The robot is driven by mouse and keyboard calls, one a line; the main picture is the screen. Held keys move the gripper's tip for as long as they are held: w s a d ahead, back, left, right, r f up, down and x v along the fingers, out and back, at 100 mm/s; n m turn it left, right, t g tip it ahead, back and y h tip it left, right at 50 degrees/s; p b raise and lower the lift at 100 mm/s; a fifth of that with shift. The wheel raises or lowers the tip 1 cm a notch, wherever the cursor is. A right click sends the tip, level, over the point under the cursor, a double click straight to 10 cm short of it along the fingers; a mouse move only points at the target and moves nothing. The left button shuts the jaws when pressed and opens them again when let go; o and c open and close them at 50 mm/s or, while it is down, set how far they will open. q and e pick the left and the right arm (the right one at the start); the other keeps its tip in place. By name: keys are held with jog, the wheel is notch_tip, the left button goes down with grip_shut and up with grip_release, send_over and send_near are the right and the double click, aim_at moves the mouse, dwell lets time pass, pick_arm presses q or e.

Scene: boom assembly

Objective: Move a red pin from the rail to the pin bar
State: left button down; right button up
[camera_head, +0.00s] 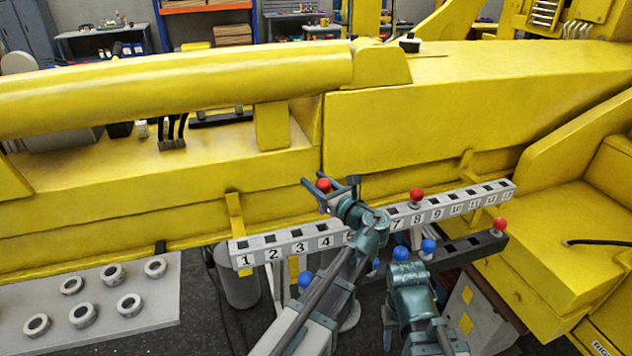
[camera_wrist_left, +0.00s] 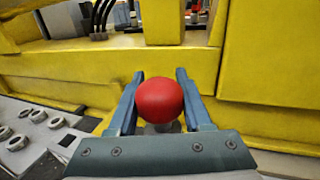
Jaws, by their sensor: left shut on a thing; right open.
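My left gripper (camera_head: 322,184) is shut on a red pin (camera_head: 324,185). The pin's round red head also shows between the two blue fingers in the left wrist view (camera_wrist_left: 160,100), and its lower part is mostly hidden. In the head view, the held pin appears just above and behind the white numbered rail (camera_head: 285,247), around slots 4 and 5. A second red pin (camera_head: 416,195) stands in the rail near slot 8. A third red pin (camera_head: 500,225) stands at the right end of the dark bar (camera_head: 465,248). My right gripper (camera_head: 402,262) is low, beside the dark bar, its fingers mostly hidden.
Several blue-headed pins stand in front of the rail, one (camera_head: 428,246) on the dark bar and one (camera_head: 305,280) left of my left arm. The yellow boom (camera_head: 430,125) rises behind the rail. A grey plate (camera_head: 150,310) with several rings lies at left.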

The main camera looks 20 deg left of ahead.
pick_arm(q)
notch_tip(320, 180, up, 8)
jog(key=p, duration=0.7)
jog(key=shift+f, duration=0.2)
pick_arm(e)
notch_tip(320, 180, up, 8)
jog(key=shift+f, duration=0.25)
